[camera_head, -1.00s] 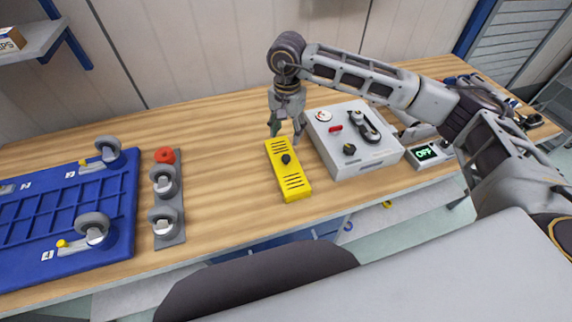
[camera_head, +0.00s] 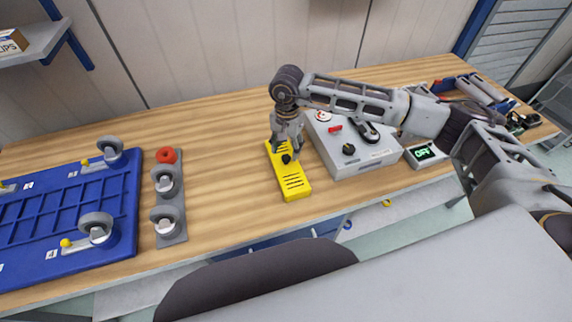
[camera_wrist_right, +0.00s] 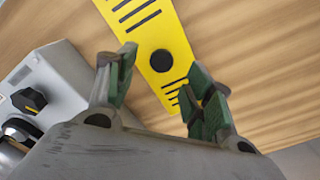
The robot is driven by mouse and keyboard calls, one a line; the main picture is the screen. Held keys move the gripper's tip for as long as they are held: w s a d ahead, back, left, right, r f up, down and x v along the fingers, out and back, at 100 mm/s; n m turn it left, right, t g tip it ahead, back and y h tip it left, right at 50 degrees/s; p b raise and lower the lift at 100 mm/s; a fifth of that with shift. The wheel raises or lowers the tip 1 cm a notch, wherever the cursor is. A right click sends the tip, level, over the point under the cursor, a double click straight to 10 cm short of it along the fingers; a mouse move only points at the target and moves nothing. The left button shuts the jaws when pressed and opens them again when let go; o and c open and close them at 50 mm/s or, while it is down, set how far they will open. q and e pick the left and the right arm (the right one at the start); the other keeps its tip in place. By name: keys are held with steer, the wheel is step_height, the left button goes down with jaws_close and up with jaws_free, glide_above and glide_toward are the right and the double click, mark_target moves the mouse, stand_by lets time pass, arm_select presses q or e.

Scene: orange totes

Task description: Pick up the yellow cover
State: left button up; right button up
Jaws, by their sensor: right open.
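The yellow cover (camera_head: 292,184) lies flat on the wooden table, left of the grey box. It has black slots and a round black knob (camera_head: 286,159) near its middle. My right gripper (camera_head: 287,156) is over the cover, with its fingertips close around or just above the knob. In the right wrist view the yellow cover (camera_wrist_right: 150,27) runs past the open right gripper (camera_wrist_right: 160,88), and its black knob (camera_wrist_right: 161,61) shows between and beyond the green fingertips. I cannot tell whether the fingers touch the cover. My left gripper is not in view.
The grey box (camera_head: 358,160) with knobs and a handle stands right beside the cover. A grey caster plate (camera_head: 170,234) and a blue panel (camera_head: 125,225) lie to the left. Bare table separates them from the cover.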

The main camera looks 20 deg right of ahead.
mark_target(286, 157)
steer(key=shift+f, duration=0.1)
steer(key=shift+a+f+p, duration=0.15)
steer(key=shift+f+p, duration=0.6)
steer(key=shift+f, duration=1.75)
jaws_close()
